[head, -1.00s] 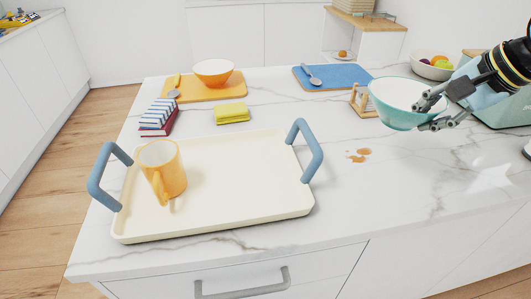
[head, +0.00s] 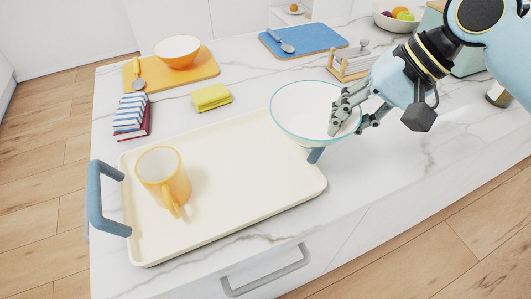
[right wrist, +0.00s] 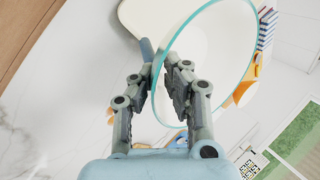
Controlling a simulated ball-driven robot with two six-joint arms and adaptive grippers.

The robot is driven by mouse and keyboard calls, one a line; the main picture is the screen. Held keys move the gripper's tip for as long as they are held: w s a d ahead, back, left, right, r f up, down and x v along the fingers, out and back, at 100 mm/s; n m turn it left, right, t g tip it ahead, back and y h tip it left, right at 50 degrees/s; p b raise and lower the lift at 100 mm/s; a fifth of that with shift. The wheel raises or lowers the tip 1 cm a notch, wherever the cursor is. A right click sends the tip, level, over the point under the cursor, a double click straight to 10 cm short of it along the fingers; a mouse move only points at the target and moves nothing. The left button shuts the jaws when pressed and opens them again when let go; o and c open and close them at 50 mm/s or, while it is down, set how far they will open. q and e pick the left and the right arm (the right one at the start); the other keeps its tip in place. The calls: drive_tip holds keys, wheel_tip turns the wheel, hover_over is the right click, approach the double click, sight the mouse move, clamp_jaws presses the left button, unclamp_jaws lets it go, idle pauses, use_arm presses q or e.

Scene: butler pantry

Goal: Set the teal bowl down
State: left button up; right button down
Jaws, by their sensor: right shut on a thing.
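The teal bowl (head: 300,110), white inside with a teal rim, is held by my right gripper (head: 352,112) at its right side. In the right wrist view the two fingers (right wrist: 160,80) pinch the wall of the bowl (right wrist: 215,35). The bowl hangs over the right end of the cream tray (head: 235,190) and covers most of its right blue handle. I cannot tell the exact height of the bowl above the tray. My left gripper is not in view.
A yellow mug (head: 163,178) stands on the tray's left part. The tray's middle is bare.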

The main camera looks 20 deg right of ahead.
sight(306, 131)
drive_tip(key=w+a+f, duration=0.1)
drive_tip(key=a+f, duration=0.1)
drive_tip(key=a, duration=0.1)
drive_tip(key=w+a+f, duration=0.1)
drive_tip(key=w+a, duration=0.1)
drive_tip(key=w+a+f, duration=0.2)
drive_tip(key=a, duration=0.1)
drive_tip(key=shift+a+f, duration=0.3)
drive_tip(key=shift+w+a+f, duration=0.1)
drive_tip(key=shift+f, duration=2.05)
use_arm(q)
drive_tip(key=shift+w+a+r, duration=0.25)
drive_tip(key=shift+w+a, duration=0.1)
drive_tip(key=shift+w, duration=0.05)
use_arm(e)
drive_tip(key=c, duration=1.4)
unclamp_jaws()
drive_tip(key=shift+f, duration=0.1)
use_arm(q)
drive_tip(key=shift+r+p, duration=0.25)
drive_tip(key=shift+p, duration=0.2)
use_arm(e)
drive_tip(key=v, duration=1.2)
